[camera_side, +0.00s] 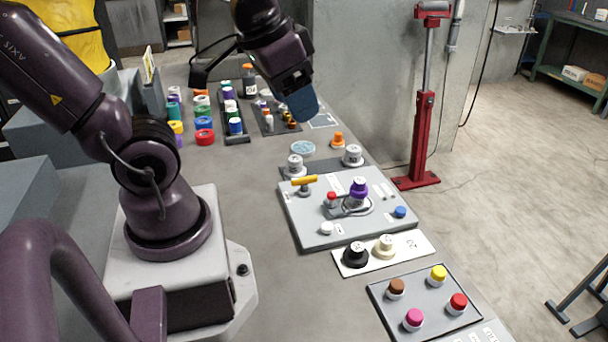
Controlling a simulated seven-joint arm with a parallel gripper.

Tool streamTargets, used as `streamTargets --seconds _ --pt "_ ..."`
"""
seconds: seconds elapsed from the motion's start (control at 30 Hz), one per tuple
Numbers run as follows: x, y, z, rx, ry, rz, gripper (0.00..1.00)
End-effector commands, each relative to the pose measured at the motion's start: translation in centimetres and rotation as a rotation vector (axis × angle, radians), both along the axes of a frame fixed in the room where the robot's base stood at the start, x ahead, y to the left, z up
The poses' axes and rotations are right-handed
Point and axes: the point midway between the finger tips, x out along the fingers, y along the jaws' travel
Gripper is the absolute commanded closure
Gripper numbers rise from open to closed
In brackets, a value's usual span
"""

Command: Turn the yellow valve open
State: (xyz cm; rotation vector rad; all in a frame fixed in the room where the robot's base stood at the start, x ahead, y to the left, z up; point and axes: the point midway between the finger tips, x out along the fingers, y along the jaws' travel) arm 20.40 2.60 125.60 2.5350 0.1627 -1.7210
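The yellow valve (304,181) is a small bar handle on a short grey stem. It stands at the far left corner of a light grey panel (300,228) on the bench. The bar lies roughly left to right in the picture, tilted slightly. My gripper (303,112) is raised above the bench, beyond the valve, and apart from it. Its blue end points down and to the right. The finger gap is not visible, so I cannot tell whether it is open or shut.
The panel also carries a purple-capped part (358,188), a red button (331,197) and a blue knob (400,212). Grey-white jars (295,163) stand just behind it. A tray (423,322) with several coloured caps is in front. A red stand (419,140) rises at the right.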

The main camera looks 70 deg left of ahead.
Motion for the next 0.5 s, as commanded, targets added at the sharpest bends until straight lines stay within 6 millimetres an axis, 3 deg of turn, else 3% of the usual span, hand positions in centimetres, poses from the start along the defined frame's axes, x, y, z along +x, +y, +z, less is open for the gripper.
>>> streamTargets --seconds 0.03,0.13,0.37,0.5 --pt "0.7 1.3 -0.8 -0.013 0.055 0.062 0.26" --pt "2.1 4.1 -2.3 -0.060 0.154 0.195 0.04" --pt "4.5 11.3 -6.6 -0.231 0.344 0.557 0.04" --pt "5.1 15.9 -10.3 -0.357 0.442 0.800 0.04"
